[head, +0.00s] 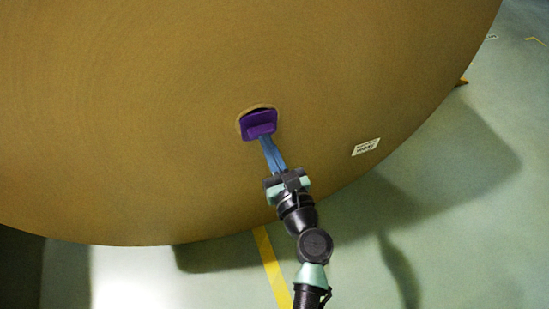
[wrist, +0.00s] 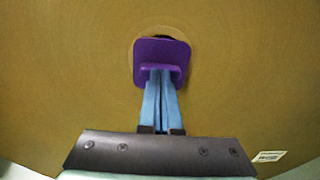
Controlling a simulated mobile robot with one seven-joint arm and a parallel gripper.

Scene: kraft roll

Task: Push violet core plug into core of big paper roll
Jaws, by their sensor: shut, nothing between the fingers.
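The big paper roll (head: 150,110) fills most of the head view with its brown end face. The violet core plug (head: 258,122) sits at the core (head: 243,112), and a rim of the core shows around its top and left. In the wrist view the plug (wrist: 161,52) covers most of the core, with a dark gap above it. My gripper (head: 264,139) is shut, its blue fingers together and holding nothing. Their tips are at the plug's lower ledge, and I cannot tell whether they touch it. How deep the plug sits is hidden.
A white label (head: 366,147) is on the roll face to the right of the core. A yellow line (head: 270,265) runs on the green floor (head: 460,240) below the roll. The floor to the right is open, with shadows on it.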

